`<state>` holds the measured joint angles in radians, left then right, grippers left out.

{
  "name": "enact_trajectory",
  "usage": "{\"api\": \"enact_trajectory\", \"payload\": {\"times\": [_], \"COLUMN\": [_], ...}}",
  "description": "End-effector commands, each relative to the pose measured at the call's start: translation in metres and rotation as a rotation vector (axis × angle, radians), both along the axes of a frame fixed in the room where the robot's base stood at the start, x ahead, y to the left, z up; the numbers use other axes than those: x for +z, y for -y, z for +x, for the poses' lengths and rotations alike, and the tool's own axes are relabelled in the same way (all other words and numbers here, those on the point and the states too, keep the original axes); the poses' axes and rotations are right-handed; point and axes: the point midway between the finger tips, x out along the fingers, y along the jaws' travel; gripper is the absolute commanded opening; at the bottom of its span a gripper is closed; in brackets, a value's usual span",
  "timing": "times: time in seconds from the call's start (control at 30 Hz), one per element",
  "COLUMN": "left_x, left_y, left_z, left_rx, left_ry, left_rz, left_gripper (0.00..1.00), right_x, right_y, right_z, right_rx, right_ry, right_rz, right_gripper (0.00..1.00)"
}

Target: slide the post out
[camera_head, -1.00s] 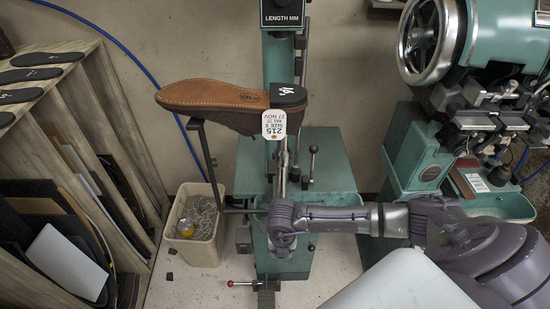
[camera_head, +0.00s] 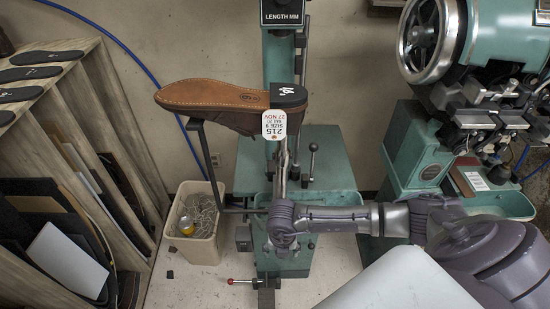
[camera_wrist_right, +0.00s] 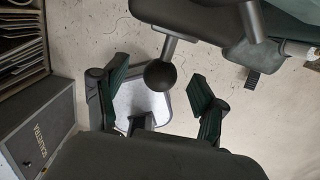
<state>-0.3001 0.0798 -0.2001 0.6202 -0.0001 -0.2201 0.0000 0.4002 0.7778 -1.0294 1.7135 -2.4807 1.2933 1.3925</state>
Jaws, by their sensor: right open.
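In the head view a brown shoe with a black heel (camera_head: 213,96) sits sole up on the green stitcher (camera_head: 279,43). A tag reading 215, size 9 (camera_head: 274,124), hangs at its heel. I cannot tell for sure which part is the post; a metal upright (camera_head: 283,170) stands below the heel. My right arm comes in from the right, its wrist low in front of the machine; the fingers are hidden there. In the right wrist view my right gripper (camera_wrist_right: 158,84) is open and empty. A black ball knob on a grey stem (camera_wrist_right: 160,75) shows between the fingertips; contact is unclear.
A black bent bracket (camera_head: 207,158) reaches under the toe. A beige bin (camera_head: 200,243) stands left of the machine, beside a rack of panels (camera_head: 112,160). A red-knobbed lever (camera_head: 231,281) sticks out low. Another green machine (camera_head: 420,150) stands at right.

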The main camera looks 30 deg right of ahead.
Motion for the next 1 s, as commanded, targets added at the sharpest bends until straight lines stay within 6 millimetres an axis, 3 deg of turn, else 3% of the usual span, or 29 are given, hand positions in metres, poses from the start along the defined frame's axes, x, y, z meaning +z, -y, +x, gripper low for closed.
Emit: {"api": "enact_trajectory", "payload": {"times": [0.23,0.83,1.0], "left_x": [0.009,0.061,0.064], "left_y": [0.000,0.000,0.000], "left_z": [0.000,0.000,0.000], "left_rx": [0.000,0.000,0.000], "left_ry": [0.000,0.000,0.000], "left_rz": [0.000,0.000,0.000], "left_gripper": [0.00,0.00,0.00], "right_x": [0.010,0.068,0.071], "right_y": [-0.001,-0.009,-0.010], "right_z": [-0.001,-0.015,-0.017], "right_rx": [0.000,0.000,0.000], "right_ry": [0.001,0.001,0.002], "right_rz": [-0.001,-0.001,-0.001], "right_gripper": [0.71,0.71,0.71]}}
